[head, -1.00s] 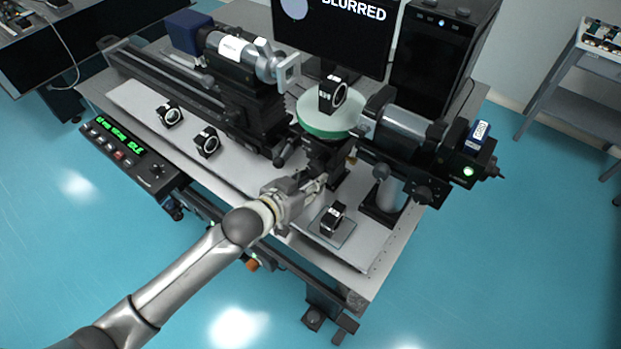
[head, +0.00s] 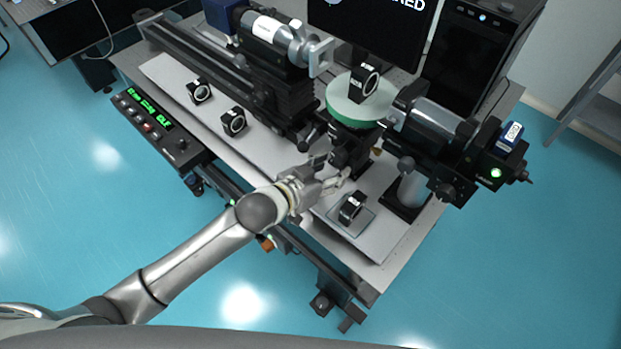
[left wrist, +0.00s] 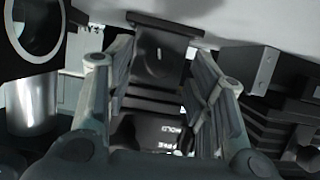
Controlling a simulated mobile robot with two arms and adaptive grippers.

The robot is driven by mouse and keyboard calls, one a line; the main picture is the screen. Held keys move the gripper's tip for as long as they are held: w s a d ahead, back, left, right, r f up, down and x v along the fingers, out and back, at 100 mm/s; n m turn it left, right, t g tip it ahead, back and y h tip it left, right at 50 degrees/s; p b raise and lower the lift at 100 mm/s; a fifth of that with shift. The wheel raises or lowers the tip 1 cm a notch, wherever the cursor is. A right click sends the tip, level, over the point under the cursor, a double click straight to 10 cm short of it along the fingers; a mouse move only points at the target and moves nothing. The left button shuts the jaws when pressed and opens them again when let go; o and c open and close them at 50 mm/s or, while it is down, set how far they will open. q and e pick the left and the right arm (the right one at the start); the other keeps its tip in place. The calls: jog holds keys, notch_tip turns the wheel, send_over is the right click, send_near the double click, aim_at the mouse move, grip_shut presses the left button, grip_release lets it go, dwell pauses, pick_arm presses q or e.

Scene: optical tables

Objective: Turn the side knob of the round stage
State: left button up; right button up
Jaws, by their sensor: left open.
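The round stage (head: 340,108) has a pale disc top with a green rim and carries a black mounted optic (head: 364,82). A dark mount (head: 352,160) is under it. My left gripper (head: 332,170) is open, with its fingers spread toward this mount from the front left. In the left wrist view, a dark plate-like part (left wrist: 163,48) shows between and beyond the open fingers (left wrist: 160,65). I cannot tell whether the fingers touch it. The side knob cannot be clearly made out. My right gripper is not in view.
A long rail with a silver instrument (head: 272,32) stands left of the stage. A black-and-silver cylinder unit (head: 435,122) stands right of it. A small mounted optic (head: 352,207) sits on a plate near the gripper. Two more (head: 199,91) (head: 234,121) stand on the left.

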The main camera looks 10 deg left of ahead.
pick_arm(q)
jog(key=v, duration=1)
jog(key=shift+s, duration=0.1)
